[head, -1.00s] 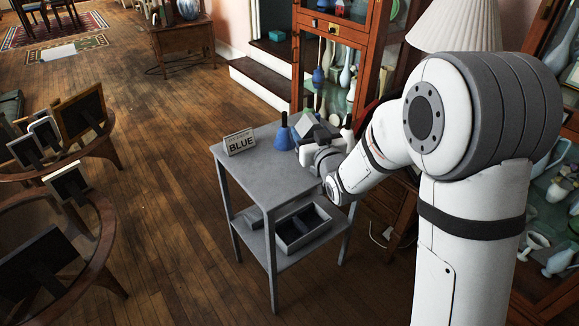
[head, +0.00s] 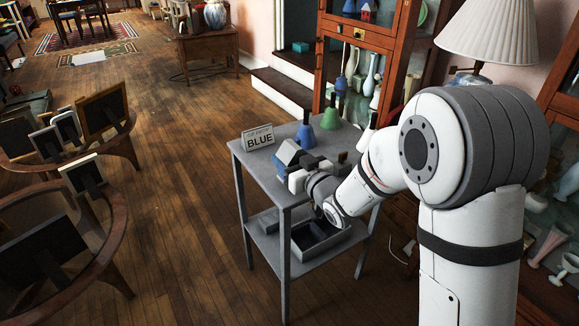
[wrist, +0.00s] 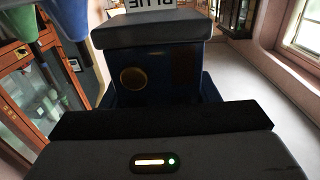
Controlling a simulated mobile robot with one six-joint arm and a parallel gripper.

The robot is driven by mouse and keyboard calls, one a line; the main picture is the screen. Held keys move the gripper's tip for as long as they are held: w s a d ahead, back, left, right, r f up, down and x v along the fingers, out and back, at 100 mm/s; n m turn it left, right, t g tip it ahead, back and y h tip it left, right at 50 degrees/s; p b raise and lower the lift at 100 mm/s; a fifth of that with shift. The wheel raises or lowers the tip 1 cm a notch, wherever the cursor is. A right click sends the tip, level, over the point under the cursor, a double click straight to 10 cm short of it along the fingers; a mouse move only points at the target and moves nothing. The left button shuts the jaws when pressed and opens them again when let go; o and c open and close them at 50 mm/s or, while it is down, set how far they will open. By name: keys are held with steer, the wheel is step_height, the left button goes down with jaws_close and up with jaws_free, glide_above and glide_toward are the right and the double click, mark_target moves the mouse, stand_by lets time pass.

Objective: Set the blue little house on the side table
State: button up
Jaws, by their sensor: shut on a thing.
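The blue little house (head: 287,152) is in my gripper (head: 299,170) over the front left part of the grey side table (head: 258,172), just in front of the BLUE sign. In the wrist view the house (wrist: 160,76) fills the middle, upright, with dark blue walls, a grey roof and a round yellowish spot. My gripper is shut on it. Its base is partly hidden by the gripper, so I cannot tell whether it touches the tabletop.
The BLUE sign (head: 258,137) stands at the table's back left. A blue bell-shaped piece (head: 305,135) and a green one (head: 330,119) stand behind the house. A grey tray (head: 318,243) is on the lower shelf. A glass cabinet (head: 362,75) stands behind.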

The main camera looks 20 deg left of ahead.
steer(key=shift+f, duration=0.9)
steer(key=shift+f, duration=0.1)
steer(key=shift+f+b, duration=0.15)
steer(key=shift+b, duration=0.2)
steer(key=o, duration=1.3)
